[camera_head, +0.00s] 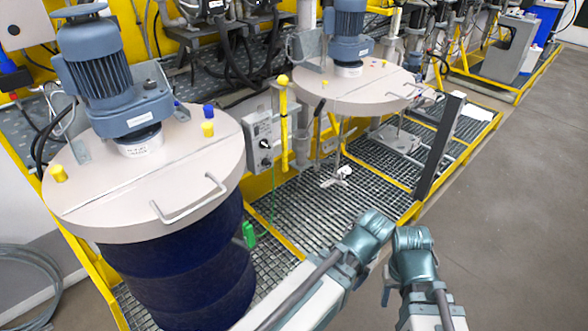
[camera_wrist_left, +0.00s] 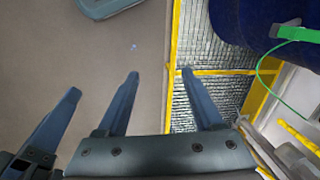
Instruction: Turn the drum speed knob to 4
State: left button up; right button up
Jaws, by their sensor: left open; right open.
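The labels and pointer are too small to read. My left gripper (camera_head: 366,237) and right gripper (camera_head: 412,243) are low in the head view, right of and below the box, well apart from it. Their fingers are hidden there. In the left wrist view my left gripper (camera_wrist_left: 158,88) has its two fingers spread with nothing between. One finger of the right gripper (camera_wrist_left: 58,118) shows beside it.
The near drum (camera_head: 180,270) has a beige lid and blue motor. The far drum lid (camera_head: 352,88) stands behind. A green plug (camera_head: 249,235) hangs on a green cable. A yellow rod (camera_head: 284,125) stands beside the box. A dark post (camera_head: 438,145) rises from the grating. Right floor is clear.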

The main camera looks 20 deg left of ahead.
pick_arm(q)
jog(key=w+a+f+n+t+y+b, duration=0.2)
jog(key=w+a+f+n+b, duration=0.1)
jog(key=w+a+f+b, duration=0.3)
jog(key=n+t+y+b, duration=0.6)
jog(key=n+y+b, duration=0.8)
jog(key=b, duration=0.6)
send_near(269, 165)
jog(key=shift+n+h, duration=0.4)
jog(key=shift+h, duration=0.2)
jog(key=x, duration=0.6)
jog(key=r+x, duration=0.1)
jog(key=x, duration=0.2)
jog(key=shift+s+a, duration=0.1)
grip_shut()
